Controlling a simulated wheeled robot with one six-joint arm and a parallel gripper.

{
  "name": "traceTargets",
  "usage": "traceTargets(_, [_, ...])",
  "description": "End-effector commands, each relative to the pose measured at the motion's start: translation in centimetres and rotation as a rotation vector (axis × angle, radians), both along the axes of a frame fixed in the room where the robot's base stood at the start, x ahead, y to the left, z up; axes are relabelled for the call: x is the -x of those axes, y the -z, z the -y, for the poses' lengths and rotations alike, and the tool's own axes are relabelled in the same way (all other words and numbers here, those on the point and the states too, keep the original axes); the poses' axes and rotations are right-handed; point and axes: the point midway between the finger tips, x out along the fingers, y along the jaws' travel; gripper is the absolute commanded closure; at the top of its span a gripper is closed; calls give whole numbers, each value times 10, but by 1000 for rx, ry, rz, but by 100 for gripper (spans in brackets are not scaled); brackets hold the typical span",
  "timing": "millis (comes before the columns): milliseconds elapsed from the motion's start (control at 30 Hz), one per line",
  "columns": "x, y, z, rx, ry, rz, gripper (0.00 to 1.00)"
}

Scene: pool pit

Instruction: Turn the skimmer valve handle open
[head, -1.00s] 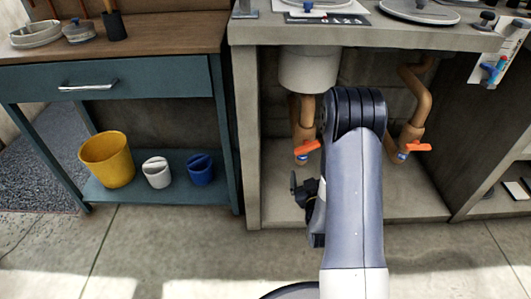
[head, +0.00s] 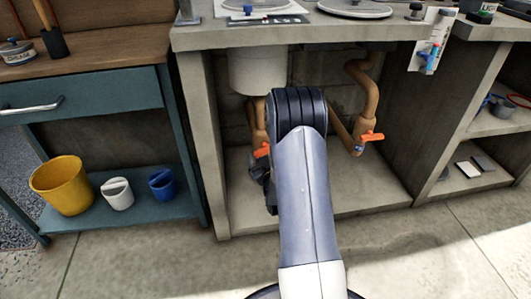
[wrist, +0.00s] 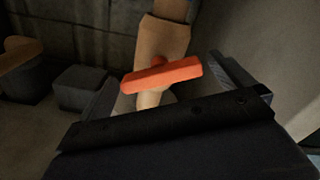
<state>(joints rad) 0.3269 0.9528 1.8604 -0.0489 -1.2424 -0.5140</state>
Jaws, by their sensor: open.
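Two orange valve handles sit on tan pipes under the counter in the head view. The left handle (head: 262,150) is partly hidden by my arm; the right handle (head: 372,136) is in full view. I cannot tell from any label which is the skimmer valve. My gripper (head: 262,172) is just below the left handle, mostly hidden by my arm. In the wrist view, an orange handle (wrist: 150,77) lies crosswise on its tan pipe (wrist: 162,42). The open jaws of my gripper (wrist: 165,82) stand either side of it, seemingly without gripping it.
A white basin (head: 258,72) hangs under the counter (head: 300,36) above the left pipe. Concrete side panels bound the bay. A teal bench (head: 85,97) with a yellow bucket (head: 62,186) stands to the left. The floor in front is clear.

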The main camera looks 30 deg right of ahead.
Motion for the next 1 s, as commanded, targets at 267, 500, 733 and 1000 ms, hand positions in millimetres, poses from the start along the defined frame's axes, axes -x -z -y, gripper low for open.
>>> traceTargets(267, [-12, -1, 3, 0, -1, 1, 0])
traceTargets(500, [-12, -1, 3, 0, -1, 1, 6])
traceTargets(733, [-11, -1, 3, 0, -1, 1, 25])
traceTargets(1000, [-11, 0, 3, 0, 0, 0, 41])
